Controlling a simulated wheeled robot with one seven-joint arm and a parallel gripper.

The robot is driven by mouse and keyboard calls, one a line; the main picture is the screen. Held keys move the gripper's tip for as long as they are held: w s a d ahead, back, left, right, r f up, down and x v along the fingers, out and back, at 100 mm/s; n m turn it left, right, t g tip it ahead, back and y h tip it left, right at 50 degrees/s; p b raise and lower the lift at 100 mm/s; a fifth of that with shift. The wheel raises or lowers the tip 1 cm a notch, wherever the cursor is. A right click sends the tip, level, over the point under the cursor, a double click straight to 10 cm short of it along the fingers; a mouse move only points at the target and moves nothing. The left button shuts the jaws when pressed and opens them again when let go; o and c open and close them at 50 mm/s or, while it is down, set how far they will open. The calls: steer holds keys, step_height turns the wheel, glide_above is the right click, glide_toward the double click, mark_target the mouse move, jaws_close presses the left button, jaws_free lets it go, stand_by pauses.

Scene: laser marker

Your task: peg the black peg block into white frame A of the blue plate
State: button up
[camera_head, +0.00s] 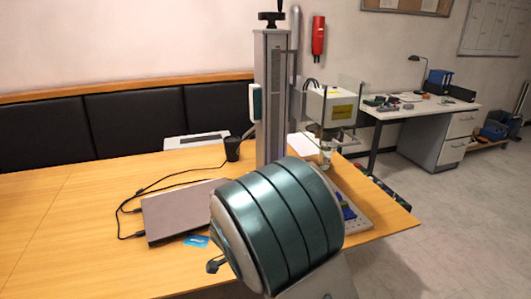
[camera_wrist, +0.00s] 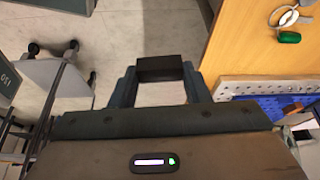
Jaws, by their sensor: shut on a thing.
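My gripper (camera_wrist: 160,78) is shut on the black peg block (camera_wrist: 160,66), which sits between the fingertips in the wrist view. The block hangs over the grey floor, left of the table edge. The blue plate (camera_wrist: 274,105) lies to the right of my gripper on a light perforated base, partly cut off by the picture edge and my gripper body. A bit of blue also shows behind my arm in the head view (camera_head: 348,213). A white piece shows at the plate's right, but I cannot tell which frame it is. The gripper is hidden in the head view.
The laser marker's column (camera_head: 270,95) and white head (camera_head: 332,106) stand over the table's right part. A laptop (camera_head: 178,212) lies on the wooden table (camera_head: 75,240). A green-ended item (camera_wrist: 289,37) lies beyond the base. A chair (camera_wrist: 55,75) stands left on the floor.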

steer(key=w+d+f+n+t+y+p, duration=0.1)
steer(key=d+f+n+y+p, duration=0.1)
steer(key=d+n, duration=0.4)
steer(key=w+d+f+n+t+y+p, duration=0.1)
steer(key=w+d+f+n+y+p, duration=0.1)
steer(key=d+n, duration=0.5)
steer(key=d, duration=0.2)
steer(key=shift+d+t+p, duration=0.3)
steer(key=shift+p, duration=0.05)
